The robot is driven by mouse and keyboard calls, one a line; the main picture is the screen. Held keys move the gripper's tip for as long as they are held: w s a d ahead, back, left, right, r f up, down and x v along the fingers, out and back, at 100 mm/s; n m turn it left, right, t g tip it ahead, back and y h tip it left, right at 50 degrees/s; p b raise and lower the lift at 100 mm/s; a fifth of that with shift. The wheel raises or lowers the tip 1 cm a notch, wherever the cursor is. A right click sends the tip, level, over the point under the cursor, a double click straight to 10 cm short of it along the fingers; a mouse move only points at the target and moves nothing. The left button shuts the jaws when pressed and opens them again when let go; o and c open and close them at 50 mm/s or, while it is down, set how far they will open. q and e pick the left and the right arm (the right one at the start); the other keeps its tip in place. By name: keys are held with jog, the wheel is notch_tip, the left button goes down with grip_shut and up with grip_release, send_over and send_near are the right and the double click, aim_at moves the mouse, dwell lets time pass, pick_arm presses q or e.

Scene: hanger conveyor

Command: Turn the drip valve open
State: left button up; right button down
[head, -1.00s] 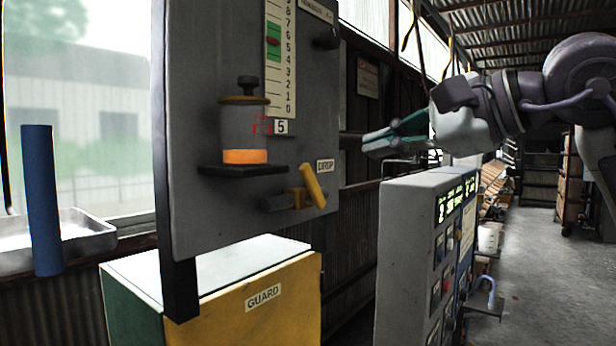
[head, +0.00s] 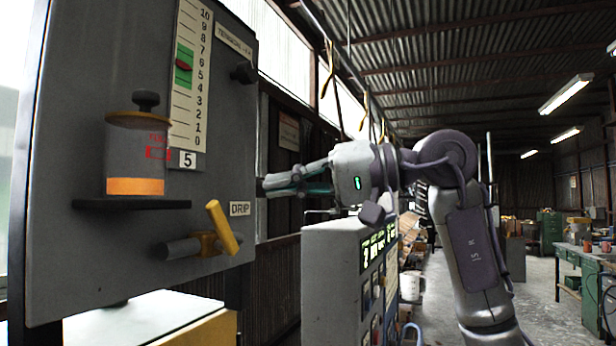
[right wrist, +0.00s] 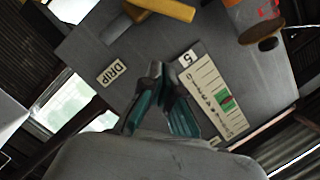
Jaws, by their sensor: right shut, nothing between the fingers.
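The drip valve is a yellow lever (head: 222,228) on a grey horizontal pipe (head: 184,248) at the lower part of the grey panel (head: 80,60). The lever is tilted, its upper end leaning left in the head view. A DRIP label (head: 241,208) sits to its upper right. In the right wrist view the yellow lever (right wrist: 165,9) is cut off by the top edge. My right gripper (head: 266,187) is shut and empty, right of the lever and apart from it; its fingers (right wrist: 167,68) point toward the panel in the right wrist view. My left gripper is not in view.
An oil cup with orange fluid (head: 135,160) stands on a dark shelf (head: 130,203) above the valve. A numbered scale (head: 190,75) is above right. A grey control box (head: 325,270) with green displays stands below my right forearm.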

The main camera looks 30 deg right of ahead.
aim_at(217, 229)
jog(key=a+f, duration=0.2)
jog(key=a, duration=0.3)
jog(key=shift+w+a+f+p, duration=0.15)
jog(key=shift+w+f+p, duration=0.05)
jog(key=shift+f+p, duration=0.2)
